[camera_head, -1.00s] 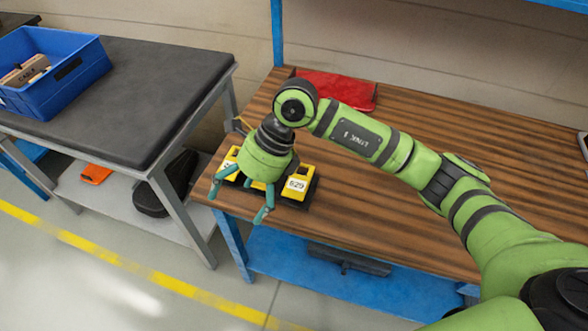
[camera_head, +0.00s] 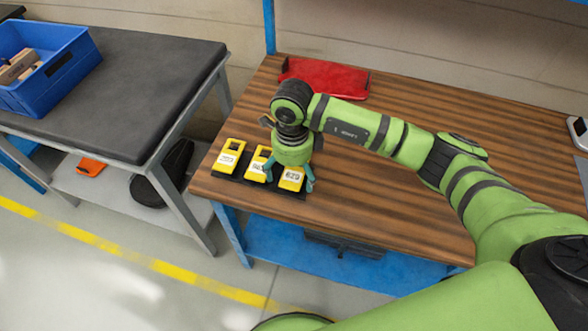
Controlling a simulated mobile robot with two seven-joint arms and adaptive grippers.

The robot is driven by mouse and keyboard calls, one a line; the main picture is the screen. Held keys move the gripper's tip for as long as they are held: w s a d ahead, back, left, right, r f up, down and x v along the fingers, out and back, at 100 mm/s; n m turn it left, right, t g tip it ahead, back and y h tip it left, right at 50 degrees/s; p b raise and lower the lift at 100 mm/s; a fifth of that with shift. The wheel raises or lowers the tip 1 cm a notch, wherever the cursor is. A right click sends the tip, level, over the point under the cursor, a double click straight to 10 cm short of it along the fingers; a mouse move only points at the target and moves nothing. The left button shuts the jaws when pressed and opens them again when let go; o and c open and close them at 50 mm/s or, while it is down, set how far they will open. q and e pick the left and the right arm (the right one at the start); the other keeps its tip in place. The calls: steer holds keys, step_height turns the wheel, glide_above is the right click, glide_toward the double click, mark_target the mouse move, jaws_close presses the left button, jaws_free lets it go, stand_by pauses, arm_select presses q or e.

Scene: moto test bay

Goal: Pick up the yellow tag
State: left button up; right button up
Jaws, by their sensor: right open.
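Three yellow tags with white labels stand in a row on a dark base near the left front corner of the wooden bench: a left one (camera_head: 228,157), a middle one (camera_head: 256,166) and a right one (camera_head: 291,178). My right gripper (camera_head: 289,182) points down over the right tag, with its teal fingers open. One finger is by the gap between the middle and right tags, the other at the right tag's right side. I cannot tell whether they touch it. The gripper hides the right tag's upper part. My left gripper is out of view.
A dark-topped table (camera_head: 130,95) with a blue bin (camera_head: 45,75) stands to the left. A blue post (camera_head: 270,28) rises behind. The bench's middle is clear beneath my arm.

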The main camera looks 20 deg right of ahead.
steer(key=shift+f+b, duration=0.25)
steer(key=shift+b, duration=0.15)
stand_by(0.4)
steer(key=c, duration=1.1)
steer(key=shift+c, duration=0.2)
